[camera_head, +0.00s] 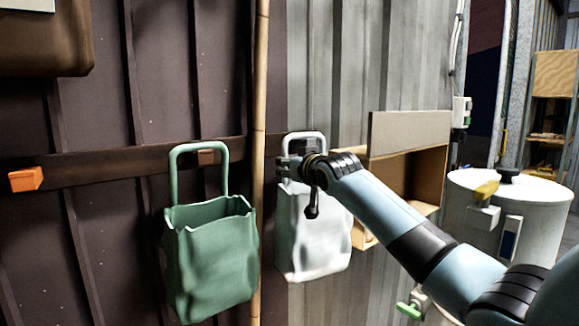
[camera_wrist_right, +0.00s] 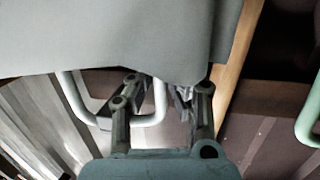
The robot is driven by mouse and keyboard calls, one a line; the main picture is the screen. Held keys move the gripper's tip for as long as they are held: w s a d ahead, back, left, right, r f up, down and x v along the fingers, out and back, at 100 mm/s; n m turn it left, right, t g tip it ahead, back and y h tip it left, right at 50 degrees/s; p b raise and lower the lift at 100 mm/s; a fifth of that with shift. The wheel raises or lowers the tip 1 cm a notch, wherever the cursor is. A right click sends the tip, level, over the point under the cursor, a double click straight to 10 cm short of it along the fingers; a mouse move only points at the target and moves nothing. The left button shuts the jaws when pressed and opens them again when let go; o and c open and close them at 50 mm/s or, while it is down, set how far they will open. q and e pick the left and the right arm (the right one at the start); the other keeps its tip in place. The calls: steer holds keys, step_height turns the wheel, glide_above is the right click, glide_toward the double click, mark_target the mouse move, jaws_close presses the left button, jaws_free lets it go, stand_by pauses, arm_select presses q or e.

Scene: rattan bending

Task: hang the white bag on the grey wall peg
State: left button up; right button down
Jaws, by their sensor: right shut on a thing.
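The white bag (camera_head: 308,240) hangs upright in front of the wall rail, right of the bamboo pole. My right gripper (camera_head: 287,168) is shut on it near the handle base, and the arm covers part of its top. Its white handle (camera_head: 303,134) rises above the gripper. A small grey block, seemingly the grey peg (camera_head: 301,143), shows inside the handle loop; I cannot tell whether the handle is over it or in front of it. In the right wrist view the bag body (camera_wrist_right: 110,35) fills the top, with the handle (camera_wrist_right: 68,92) below and between the fingers (camera_wrist_right: 165,95). My left gripper is out of view.
A green bag (camera_head: 208,255) hangs left of the pole (camera_head: 260,110), its handle around a brown peg (camera_head: 206,157). An orange peg (camera_head: 26,180) is at far left. A wooden box shelf (camera_head: 425,180) and a white drum (camera_head: 535,215) stand to the right.

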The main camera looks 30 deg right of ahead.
stand_by(0.4)
steer(key=c, duration=1.2)
jaws_free()
steer(key=s, duration=0.4)
steer(key=s+a+r, duration=0.1)
steer(key=s, duration=0.6)
steer(key=shift+s+a+r, duration=0.3)
steer(key=shift+s+r, duration=0.05)
steer(key=shift+s, duration=0.05)
steer(key=s+p, duration=0.1)
steer(key=s, duration=0.2)
steer(key=s+p, duration=0.1)
steer(key=s, duration=0.2)
steer(key=s+p, duration=0.1)
steer(key=s, duration=0.2)
steer(key=shift+d+p, duration=0.35)
